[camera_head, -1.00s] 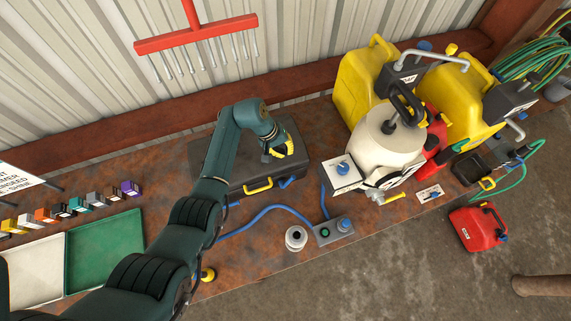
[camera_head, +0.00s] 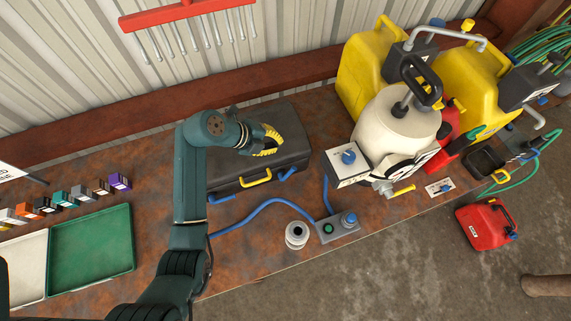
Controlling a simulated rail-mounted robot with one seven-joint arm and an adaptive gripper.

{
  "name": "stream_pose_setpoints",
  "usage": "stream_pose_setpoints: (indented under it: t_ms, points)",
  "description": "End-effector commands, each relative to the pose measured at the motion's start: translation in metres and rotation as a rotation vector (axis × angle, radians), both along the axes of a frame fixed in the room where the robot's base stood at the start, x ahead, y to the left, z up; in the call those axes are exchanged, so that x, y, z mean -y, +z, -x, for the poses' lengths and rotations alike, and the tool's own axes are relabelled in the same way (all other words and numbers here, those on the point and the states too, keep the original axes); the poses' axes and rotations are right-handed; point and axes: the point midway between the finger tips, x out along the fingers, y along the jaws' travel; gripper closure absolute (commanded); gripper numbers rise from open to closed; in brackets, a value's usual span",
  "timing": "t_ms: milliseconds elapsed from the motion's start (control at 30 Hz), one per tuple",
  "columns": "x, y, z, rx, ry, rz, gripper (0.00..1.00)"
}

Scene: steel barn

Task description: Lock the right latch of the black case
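The black case (camera_head: 292,126) lies closed on the rusty bench, with a yellow handle (camera_head: 255,179) at its front. The right latch (camera_head: 288,174) is a blue tab at the front edge, right of the handle; it appears to stick outward. The left latch (camera_head: 221,199) is a similar blue tab, left of the handle. My gripper (camera_head: 270,147), with yellow fingers, is above the case lid, behind the right latch and apart from it. Its fingers point right and overlap in this view, so their opening is unclear. My arm hides the left part of the case.
A cream tank (camera_head: 393,130) stands right of the case. A green tray (camera_head: 92,250) is at left.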

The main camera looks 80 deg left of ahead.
Motion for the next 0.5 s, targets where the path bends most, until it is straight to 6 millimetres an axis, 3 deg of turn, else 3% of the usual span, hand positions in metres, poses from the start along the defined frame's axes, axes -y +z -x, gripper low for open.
stream_pose_setpoints:
  t_ms: [33, 100, 333, 500]
  points:
    - [0.011, -0.024, 0.010, -0.006, -0.074, -0.093, 1.00]
    - [0.029, -0.041, 0.026, -0.008, -0.143, -0.210, 1.00]
    - [0.064, -0.098, 0.061, 0.009, -0.043, -0.178, 1.00]
    - [0.066, -0.107, 0.068, 0.009, -0.019, -0.160, 1.00]
